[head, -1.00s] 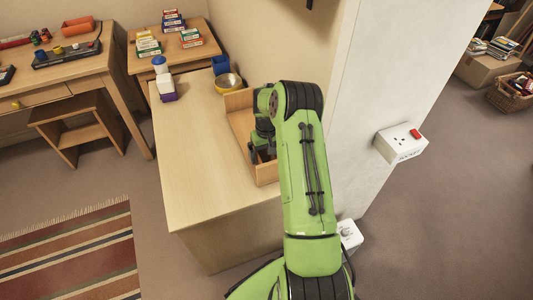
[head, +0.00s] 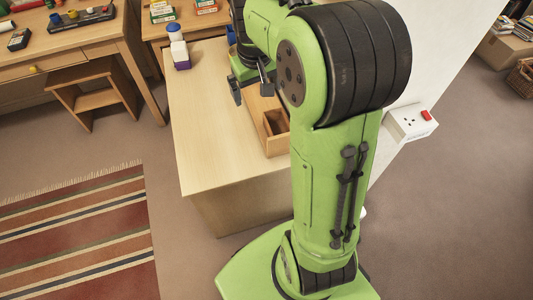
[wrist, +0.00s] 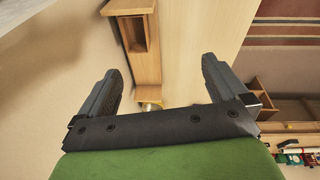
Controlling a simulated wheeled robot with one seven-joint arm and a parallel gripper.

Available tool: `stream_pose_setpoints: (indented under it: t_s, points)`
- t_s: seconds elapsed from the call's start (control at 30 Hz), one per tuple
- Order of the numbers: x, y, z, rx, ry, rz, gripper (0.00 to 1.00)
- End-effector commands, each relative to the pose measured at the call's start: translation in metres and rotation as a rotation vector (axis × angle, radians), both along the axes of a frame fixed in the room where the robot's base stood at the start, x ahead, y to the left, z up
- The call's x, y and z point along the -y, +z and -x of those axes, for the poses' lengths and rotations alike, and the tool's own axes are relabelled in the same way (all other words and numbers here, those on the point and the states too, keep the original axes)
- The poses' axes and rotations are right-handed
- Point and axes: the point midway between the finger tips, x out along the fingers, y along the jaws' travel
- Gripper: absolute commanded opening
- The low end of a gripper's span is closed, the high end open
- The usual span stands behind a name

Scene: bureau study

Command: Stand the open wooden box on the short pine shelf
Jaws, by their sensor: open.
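The open wooden box (head: 274,122), small with a dark hollow, sits at the near end of the short pine shelf (head: 257,108), on the cabinet's right side by the wall. My arm hides part of both in the head view. In the wrist view the box (wrist: 138,34) shows its opening toward the camera, and the shelf (wrist: 147,68) runs on past it. The box appears to rest on the shelf, but I cannot see its underside. My gripper (head: 251,90) is open and empty above the shelf, apart from the box. Its spread fingers (wrist: 161,68) show in the wrist view.
The pale cabinet top (head: 212,120) is mostly clear on the left. A white and purple bottle (head: 180,55) stands at its back. The white wall pillar with a socket (head: 411,122) is close on the right. A striped rug (head: 80,235) lies on the floor.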

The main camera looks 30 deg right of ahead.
Motion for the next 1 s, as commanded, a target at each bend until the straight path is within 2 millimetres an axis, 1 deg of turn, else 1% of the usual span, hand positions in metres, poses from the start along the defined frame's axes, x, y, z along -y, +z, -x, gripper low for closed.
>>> stream_pose_setpoints:
  t_s: [0.03, 0.07, 0.1, 0.17, 0.2, 0.27, 0.3, 0.4, 0.5, 0.6, 0.87, 0.97, 1.0]
  points:
    - [-0.017, 0.018, 0.020, 0.035, 0.019, 0.011, 1.00]
    - [-0.025, 0.027, 0.031, 0.054, 0.026, 0.014, 1.00]
    - [-0.036, 0.035, 0.048, 0.077, 0.037, 0.015, 1.00]
    - [-0.052, 0.046, 0.073, 0.115, 0.053, 0.014, 1.00]
    - [-0.061, 0.051, 0.090, 0.140, 0.063, 0.010, 1.00]
    - [-0.074, 0.055, 0.117, 0.177, 0.081, 0.001, 1.00]
    - [-0.081, 0.055, 0.134, 0.202, 0.090, -0.008, 1.00]
    - [-0.096, 0.051, 0.171, 0.255, 0.116, -0.034, 1.00]
    - [-0.104, 0.043, 0.194, 0.289, 0.132, -0.058, 1.00]
    - [-0.107, 0.039, 0.204, 0.302, 0.140, -0.071, 1.00]
    - [-0.107, 0.039, 0.204, 0.302, 0.140, -0.072, 1.00]
    - [-0.107, 0.050, 0.204, 0.302, 0.140, -0.071, 1.00]
    - [-0.107, 0.059, 0.204, 0.302, 0.140, -0.071, 1.00]
